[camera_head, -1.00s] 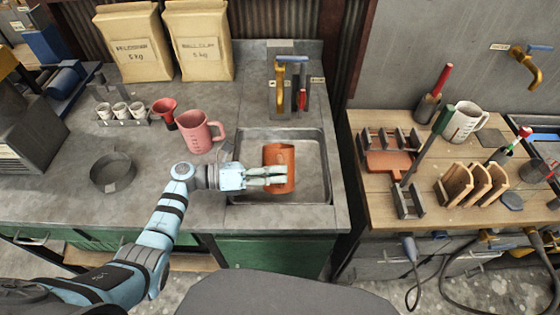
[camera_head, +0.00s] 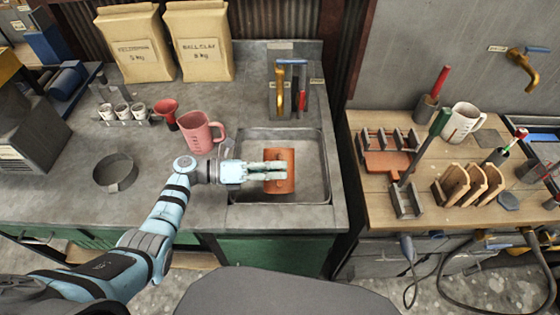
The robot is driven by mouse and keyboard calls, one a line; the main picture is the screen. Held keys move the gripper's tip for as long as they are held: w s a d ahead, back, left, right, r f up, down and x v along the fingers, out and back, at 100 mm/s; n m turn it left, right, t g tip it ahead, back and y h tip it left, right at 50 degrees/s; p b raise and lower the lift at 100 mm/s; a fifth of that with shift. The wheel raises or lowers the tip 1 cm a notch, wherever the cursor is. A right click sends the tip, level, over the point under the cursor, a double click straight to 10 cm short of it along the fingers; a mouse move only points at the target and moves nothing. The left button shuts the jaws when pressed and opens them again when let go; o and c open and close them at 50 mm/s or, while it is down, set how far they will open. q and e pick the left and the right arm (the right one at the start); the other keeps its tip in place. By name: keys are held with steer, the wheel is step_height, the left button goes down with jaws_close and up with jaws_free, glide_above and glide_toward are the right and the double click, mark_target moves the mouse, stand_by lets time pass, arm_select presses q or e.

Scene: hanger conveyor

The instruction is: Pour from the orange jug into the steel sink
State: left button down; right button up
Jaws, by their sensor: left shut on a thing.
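The orange jug (camera_head: 281,157) is over the steel sink (camera_head: 315,140), near the middle of its basin. It looks tipped over, but its mouth and any liquid cannot be made out. My left gripper (camera_head: 272,171) reaches in from the left and is shut on the orange jug, with its fingers across the jug's side. The sink is set into the grey counter, and its rim shows around the jug. My right gripper is not in view.
A pink jug (camera_head: 201,133) and a red cup (camera_head: 166,113) stand on the counter left of the sink. A tap (camera_head: 280,92) rises behind the basin. A round metal ring (camera_head: 115,172) lies left of my arm. A wooden table (camera_head: 425,210) with tools stands at right.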

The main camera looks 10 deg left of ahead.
arm_select(q)
steer(key=shift+w+r, duration=0.1)
steer(key=shift+w, duration=0.05)
stand_by(0.3)
steer(key=shift+w+r+n+g, duration=0.1)
steer(key=shift+w+n+g, duration=0.2)
steer(key=shift+n, duration=0.3)
steer(key=shift+w+a+n, duration=0.15)
steer(key=shift+w+n, duration=0.3)
steer(key=shift+n, duration=0.05)
steer(key=shift+w, duration=0.1)
steer(key=shift+w+a+n+g+b, duration=0.1)
steer(key=shift+w+n+g+b, duration=0.3)
steer(key=shift+n, duration=0.1)
